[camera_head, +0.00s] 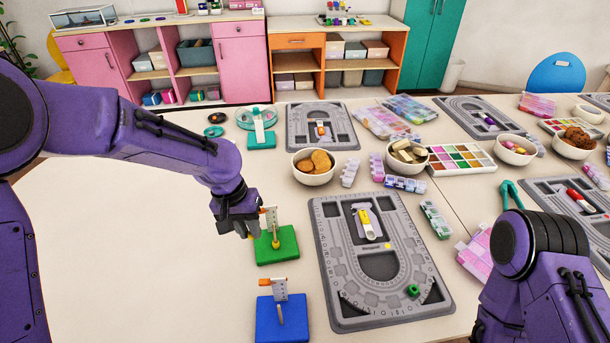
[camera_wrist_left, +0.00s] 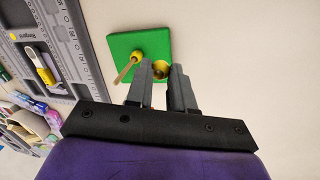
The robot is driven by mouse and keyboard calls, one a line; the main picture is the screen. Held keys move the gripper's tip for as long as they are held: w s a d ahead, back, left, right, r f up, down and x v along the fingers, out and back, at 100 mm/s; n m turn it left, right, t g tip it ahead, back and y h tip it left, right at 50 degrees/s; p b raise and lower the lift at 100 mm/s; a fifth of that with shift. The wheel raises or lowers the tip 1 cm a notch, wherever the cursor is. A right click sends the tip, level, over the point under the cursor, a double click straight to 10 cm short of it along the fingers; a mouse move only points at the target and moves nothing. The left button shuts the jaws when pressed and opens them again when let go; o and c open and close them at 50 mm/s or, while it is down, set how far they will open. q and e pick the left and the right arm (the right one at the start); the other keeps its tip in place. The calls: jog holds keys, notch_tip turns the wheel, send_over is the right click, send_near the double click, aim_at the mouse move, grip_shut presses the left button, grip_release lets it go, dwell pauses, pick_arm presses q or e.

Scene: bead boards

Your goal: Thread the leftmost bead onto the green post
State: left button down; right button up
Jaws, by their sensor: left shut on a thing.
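The green base (camera_head: 277,249) stands on the table with a slim upright post (camera_head: 275,231) and a small orange-and-grey tag behind it. A yellow bead (camera_head: 276,244) sits low on the post; it also shows around the post in the left wrist view (camera_wrist_left: 138,57). My left gripper (camera_head: 252,232) is just left of the post. In the left wrist view, its fingers are shut on a second yellow bead (camera_wrist_left: 160,69), beside the post and apart from it. The fingers partly hide this bead. The right gripper is not in view; only part of my right arm shows.
A blue base (camera_head: 282,320) with its own post stands nearer. A grey bead board (camera_head: 330,275) lies to the right, with a yellow bead (camera_head: 387,246) and a green bead (camera_head: 413,290) on it. A bowl (camera_head: 314,177) stands behind. The table left of the bases is clear.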

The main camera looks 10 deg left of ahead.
aim_at(270, 212)
pick_arm(q)
jog(key=w+d+r+n+p, duration=0.1)
jog(key=r+n+p, duration=0.1)
jog(key=p, duration=0.4)
jog(key=d+r+n+p, duration=0.2)
jog(key=r+p, duration=0.1)
jog(key=p, duration=0.3)
jog(key=w+d+r+n+t+y+p, duration=0.1)
jog(key=r+n+p, duration=0.1)
jog(key=p, duration=0.4)
jog(key=shift+w+d+r, duration=0.3)
jog(key=shift+d+r, duration=0.1)
jog(key=shift+r, duration=0.15)
notch_tip(270, 212, down, 4)
jog(key=b, duration=0.4)
jog(key=shift+f+b, duration=0.2)
jog(key=shift+b, duration=0.2)
jog(key=shift+s, duration=0.1)
jog(key=shift+f, duration=0.9)
jog(key=shift+f+b, duration=0.55)
jog(key=shift+f, duration=0.2)
